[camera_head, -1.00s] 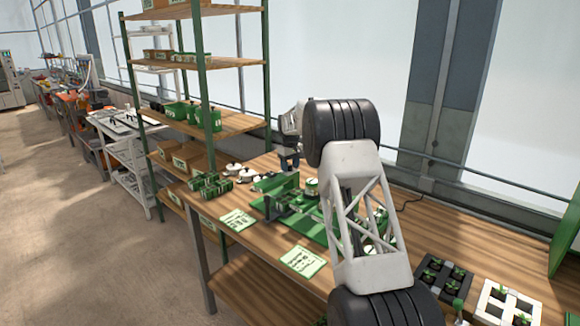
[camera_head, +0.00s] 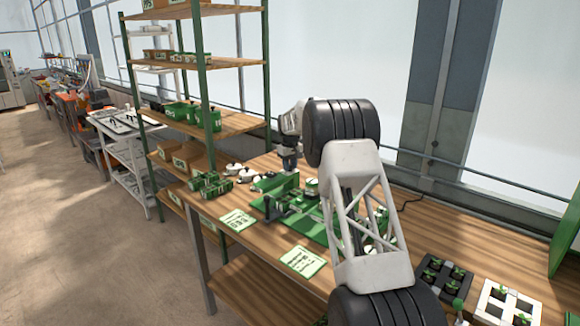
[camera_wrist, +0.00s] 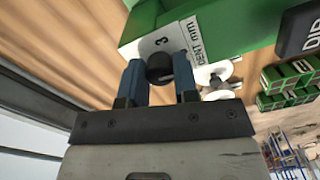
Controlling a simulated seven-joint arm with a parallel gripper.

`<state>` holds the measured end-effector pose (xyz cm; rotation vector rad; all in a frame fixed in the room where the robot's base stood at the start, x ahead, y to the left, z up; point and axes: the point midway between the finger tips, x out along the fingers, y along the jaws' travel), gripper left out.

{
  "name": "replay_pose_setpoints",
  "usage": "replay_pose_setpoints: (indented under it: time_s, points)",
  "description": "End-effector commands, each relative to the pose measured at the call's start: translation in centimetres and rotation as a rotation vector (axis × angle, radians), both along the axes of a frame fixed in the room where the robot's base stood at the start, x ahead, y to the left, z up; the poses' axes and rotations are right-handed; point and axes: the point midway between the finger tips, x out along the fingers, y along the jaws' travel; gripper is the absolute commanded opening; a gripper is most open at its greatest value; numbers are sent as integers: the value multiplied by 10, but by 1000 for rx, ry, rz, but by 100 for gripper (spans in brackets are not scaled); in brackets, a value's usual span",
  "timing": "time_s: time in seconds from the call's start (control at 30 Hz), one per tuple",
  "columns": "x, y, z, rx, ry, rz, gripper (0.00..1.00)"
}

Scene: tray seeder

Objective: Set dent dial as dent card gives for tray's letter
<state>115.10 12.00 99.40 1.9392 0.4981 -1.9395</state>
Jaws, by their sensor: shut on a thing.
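My gripper (camera_wrist: 160,82) is shut on a black round knob, the dent dial (camera_wrist: 160,68), in the wrist view. The dial sits on the green seeder (camera_wrist: 215,28), beside a pale scale plate (camera_wrist: 168,40) reading "DENT mm" with a figure 3 showing. Other figures are hidden or out of view. In the head view my gripper (camera_head: 288,160) is at the back of the green seeder (camera_head: 310,228), partly behind my arm. Two green-and-white cards (camera_head: 238,220) (camera_head: 303,262) lie at the bench's front edge; their print is too small to read. The tray's letter cannot be made out.
Green blocks (camera_head: 210,185) and white round knobbed parts (camera_head: 248,174) stand left of the seeder. A dark plant tray (camera_head: 443,276) and a white one (camera_head: 508,300) are at the right. A shelf rack (camera_head: 200,62) stands behind left.

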Motion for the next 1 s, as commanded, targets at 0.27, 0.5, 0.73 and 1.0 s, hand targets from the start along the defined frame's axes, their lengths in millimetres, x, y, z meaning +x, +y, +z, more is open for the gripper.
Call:
replay_pose_setpoints:
  time_s: [0.27,0.5,0.73,1.0]
  points:
    - [0,0,1,1,-2,-182,4]
    - [0,0,1,1,-3,-402,4]
    - [1,1,1,1,-3,-620,4]
    - [1,1,1,1,-2,-834,4]
